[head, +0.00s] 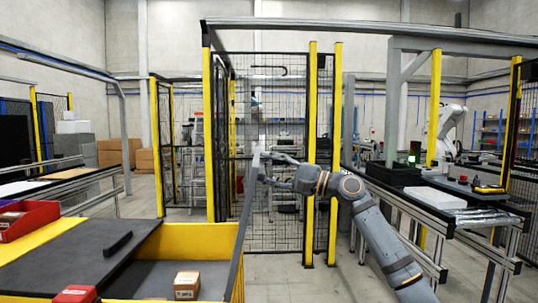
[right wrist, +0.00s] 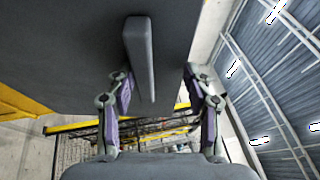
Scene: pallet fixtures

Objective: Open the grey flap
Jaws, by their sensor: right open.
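A grey flap (head: 241,225) stands steeply upright at the right side of a yellow-walled box (head: 197,238), seen nearly edge-on in the head view. In the right wrist view the grey panel (right wrist: 60,60) fills the upper left, with a bar handle (right wrist: 139,50) on it. My right gripper (head: 268,166) is at the flap's upper end. In the wrist view this gripper (right wrist: 158,82) is open, its fingers on either side of the handle's near end. I cannot tell if they touch it. My left gripper is out of view.
A second dark panel with a bar handle (head: 118,243) lies flat over the box's left part. Inside the box is a brown carton (head: 187,285). A red bin (head: 28,218) sits at far left. A mesh fence with yellow posts (head: 309,160) stands behind my right arm.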

